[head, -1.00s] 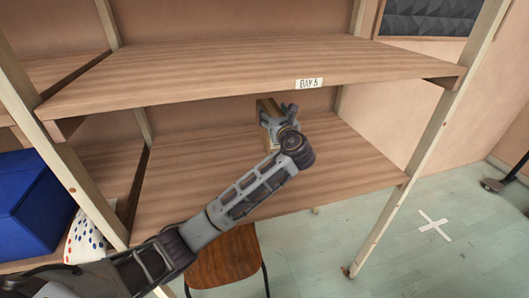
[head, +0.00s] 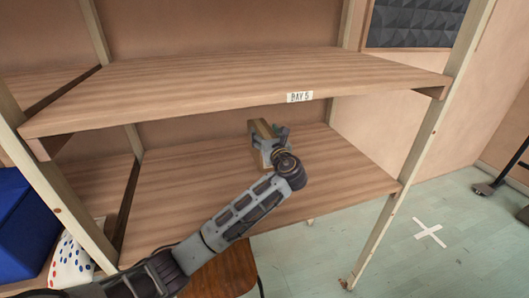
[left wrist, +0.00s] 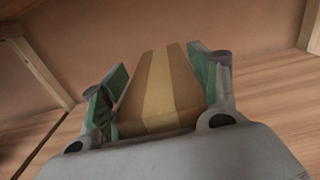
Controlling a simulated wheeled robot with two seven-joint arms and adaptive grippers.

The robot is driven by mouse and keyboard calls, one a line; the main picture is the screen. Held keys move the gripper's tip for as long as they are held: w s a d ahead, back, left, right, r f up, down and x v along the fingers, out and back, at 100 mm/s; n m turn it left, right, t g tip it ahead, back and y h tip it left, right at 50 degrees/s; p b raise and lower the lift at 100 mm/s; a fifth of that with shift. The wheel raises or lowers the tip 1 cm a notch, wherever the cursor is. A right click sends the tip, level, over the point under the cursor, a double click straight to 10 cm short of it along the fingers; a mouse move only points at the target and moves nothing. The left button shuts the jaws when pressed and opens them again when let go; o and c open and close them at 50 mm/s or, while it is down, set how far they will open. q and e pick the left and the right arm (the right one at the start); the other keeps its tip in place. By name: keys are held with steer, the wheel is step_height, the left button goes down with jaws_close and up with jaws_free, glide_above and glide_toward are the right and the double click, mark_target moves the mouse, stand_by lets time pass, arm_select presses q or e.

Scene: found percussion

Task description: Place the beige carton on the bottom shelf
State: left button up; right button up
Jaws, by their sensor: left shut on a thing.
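The beige carton (head: 261,135) is a small box with a paler strip along it. It is over the bottom shelf (head: 200,185), under the upper board. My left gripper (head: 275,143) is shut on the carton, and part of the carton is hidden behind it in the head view. In the left wrist view the carton (left wrist: 162,88) lies between the two green-padded fingers (left wrist: 158,90). I cannot tell whether the carton's underside touches the shelf. My right gripper is not in view.
The upper shelf (head: 220,80) with a "BAY 5" label (head: 299,97) hangs above my left arm. Wooden posts (head: 424,135) stand at both sides. A blue box (head: 25,225) and a dotted white item (head: 70,262) are at left. A brown chair (head: 228,272) stands below. The bottom shelf is otherwise bare.

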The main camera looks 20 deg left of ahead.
arm_select(q)
steer(key=shift+f, duration=0.55)
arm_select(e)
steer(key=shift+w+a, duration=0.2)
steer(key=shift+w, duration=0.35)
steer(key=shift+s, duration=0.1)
